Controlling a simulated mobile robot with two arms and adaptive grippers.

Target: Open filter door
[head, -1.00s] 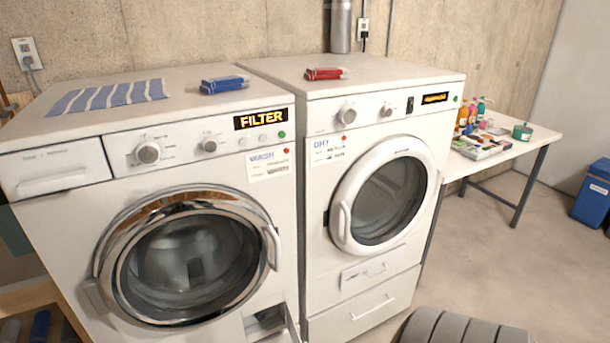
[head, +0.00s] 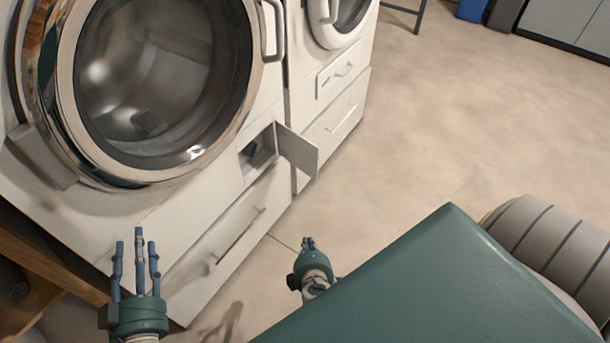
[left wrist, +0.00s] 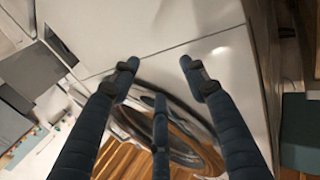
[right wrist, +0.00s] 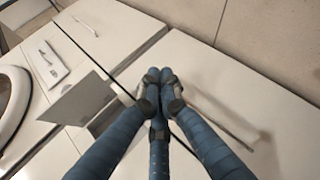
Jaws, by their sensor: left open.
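In the right wrist view the door (right wrist: 80,102) is left of my fingers, with a gap between. My right gripper (head: 308,243) is below and in front of the door, its fingers together and empty; they also show in the right wrist view (right wrist: 159,78). My left gripper (head: 137,250) is open and empty, low in front of the washer's left side; its spread fingers show in the left wrist view (left wrist: 157,72).
The washer's round glass door (head: 150,85) is above and left of the compartment, and looks shut. A lower drawer (head: 235,235) lies beneath. The dryer (head: 335,105) stands right beside the washer. Wooden framing (head: 45,260) is at lower left. The floor (head: 460,110) to the right is clear.

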